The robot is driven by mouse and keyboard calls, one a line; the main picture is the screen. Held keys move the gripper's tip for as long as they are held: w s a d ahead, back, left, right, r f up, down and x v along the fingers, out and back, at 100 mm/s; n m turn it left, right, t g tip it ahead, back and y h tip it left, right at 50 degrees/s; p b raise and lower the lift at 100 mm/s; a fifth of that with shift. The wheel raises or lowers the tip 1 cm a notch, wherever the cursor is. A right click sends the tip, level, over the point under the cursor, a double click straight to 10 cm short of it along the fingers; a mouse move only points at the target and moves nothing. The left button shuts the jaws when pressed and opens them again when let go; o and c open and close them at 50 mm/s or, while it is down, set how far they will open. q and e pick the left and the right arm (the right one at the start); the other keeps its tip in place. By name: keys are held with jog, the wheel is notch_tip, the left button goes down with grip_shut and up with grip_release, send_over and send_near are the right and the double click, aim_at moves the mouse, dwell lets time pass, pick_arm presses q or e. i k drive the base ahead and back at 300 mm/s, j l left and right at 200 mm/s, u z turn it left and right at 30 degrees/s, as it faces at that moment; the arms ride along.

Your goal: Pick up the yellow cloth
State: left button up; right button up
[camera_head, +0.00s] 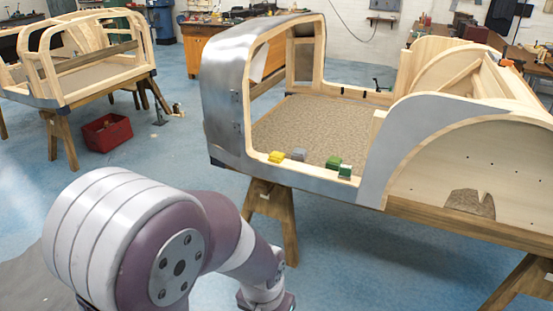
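The yellow cloth (276,157) is a small folded piece on the lower wooden sill of the near bodyframe's side opening, near its left end. A grey cloth (299,154) lies just to its right. One of my arms reaches in from the bottom left, below and in front of the yellow cloth. Its lower part runs out of the bottom edge, so its gripper does not show. My other gripper is not in view either.
The bodyframe (412,140) rests on wooden trestles (272,208). Green pieces (345,170) lie further right on the sill. A second bodyframe (85,75), a red crate (107,132) and a workbench (210,50) stand behind.

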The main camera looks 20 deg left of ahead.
aim_at(276, 157)
jog(key=i+j+z, duration=0.1)
jog(key=i+j, duration=0.4)
jog(key=i+j+z, duration=0.1)
jog(key=i+j, duration=0.85)
jog(key=i+j+z, duration=0.15)
jog(key=i+j, duration=0.35)
jog(key=j, duration=0.15)
jog(key=i+j+z, duration=0.1)
jog(key=i+j, duration=0.3)
jog(key=j, duration=0.25)
